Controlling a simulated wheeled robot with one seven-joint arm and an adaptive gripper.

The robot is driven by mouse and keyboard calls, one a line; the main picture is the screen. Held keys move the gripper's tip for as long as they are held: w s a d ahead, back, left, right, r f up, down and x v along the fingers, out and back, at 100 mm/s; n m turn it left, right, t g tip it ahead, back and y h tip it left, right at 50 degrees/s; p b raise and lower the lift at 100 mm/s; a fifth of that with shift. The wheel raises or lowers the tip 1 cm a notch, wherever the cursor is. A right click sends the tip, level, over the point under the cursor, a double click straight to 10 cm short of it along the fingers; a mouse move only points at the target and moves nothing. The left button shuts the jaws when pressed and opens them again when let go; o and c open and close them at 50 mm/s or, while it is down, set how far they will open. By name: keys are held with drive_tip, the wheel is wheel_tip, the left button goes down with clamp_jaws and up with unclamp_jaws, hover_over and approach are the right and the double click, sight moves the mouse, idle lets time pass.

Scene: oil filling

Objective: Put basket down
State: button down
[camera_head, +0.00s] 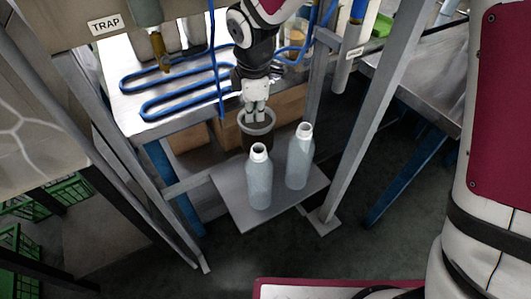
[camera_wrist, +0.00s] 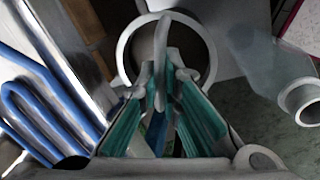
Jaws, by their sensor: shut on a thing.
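The basket is a small round bucket with a pale rim and a dark body (camera_head: 256,140), behind the two bottles in the head view. My gripper (camera_head: 256,112) is above its mouth, pointing down. In the wrist view the basket's ring-shaped rim (camera_wrist: 208,50) surrounds a dark inside, and my gripper (camera_wrist: 160,85) is shut on its upright grey handle (camera_wrist: 163,50). The basket hangs or stands at the back edge of a low metal shelf (camera_head: 238,210). I cannot tell whether its bottom touches anything, because its lower part is partly hidden.
Two grey bottles (camera_head: 259,180) (camera_head: 299,160) stand open on the low shelf, close to the basket. The right one's neck shows in the wrist view (camera_wrist: 302,102). Cardboard boxes (camera_head: 288,104) are behind. A slanted metal post (camera_head: 365,125) is at right. The shelf's front left is bare.

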sight(263, 139)
wheel_tip(263, 139, down, 8)
drive_tip(key=shift+r+b, duration=0.2)
drive_tip(key=shift+b, duration=0.7)
drive_tip(key=s+d, duration=0.1)
drive_tip(key=s+d+f+b, duration=0.1)
drive_tip(key=s, duration=0.1)
drive_tip(key=shift+s+d, duration=0.15)
drive_tip(key=shift+f, duration=0.1)
drive_tip(key=shift+f, duration=0.2)
drive_tip(key=c, duration=1.8)
unclamp_jaws()
drive_tip(key=r+p, duration=0.1)
drive_tip(key=r, duration=0.3)
drive_tip(key=s+r+p, duration=0.1)
drive_tip(key=r, duration=0.3)
drive_tip(key=s+r+p, duration=0.1)
drive_tip(key=r, duration=0.3)
drive_tip(key=shift+s+d+r+p, duration=0.1)
drive_tip(key=shift+d+p, duration=0.15)
drive_tip(key=shift+p, duration=0.05)
